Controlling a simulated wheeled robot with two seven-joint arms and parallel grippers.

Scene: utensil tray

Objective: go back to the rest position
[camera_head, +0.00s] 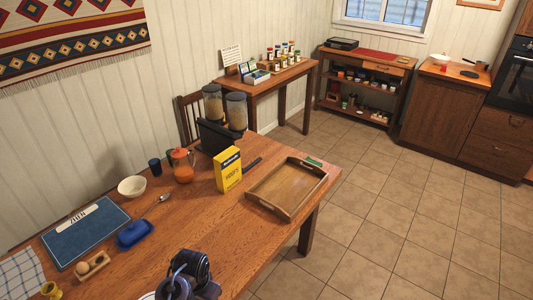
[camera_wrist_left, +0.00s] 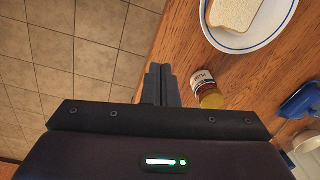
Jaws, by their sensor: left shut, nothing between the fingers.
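In the left wrist view my left gripper (camera_wrist_left: 158,72) is shut, its two dark fingers together and empty. It is over the edge of the wooden table, with tiled floor to the left in that view. A white plate with a blue rim (camera_wrist_left: 248,48) holding a slice of bread (camera_wrist_left: 236,13) lies beyond the fingertips. A small jar (camera_wrist_left: 207,90) is to their right, apart from them. In the head view a dark part of my arm shows at the bottom edge, where the fingers cannot be made out. My right gripper is not in view.
The wooden table (camera_head: 190,222) carries a wooden tray (camera_head: 257,198), a yellow box (camera_head: 229,170), an orange jug (camera_head: 183,166), a white bowl (camera_head: 132,187), a spoon (camera_head: 164,197), a blue dish (camera_head: 135,234) and a blue mat (camera_head: 78,240). The tiled floor at right is clear.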

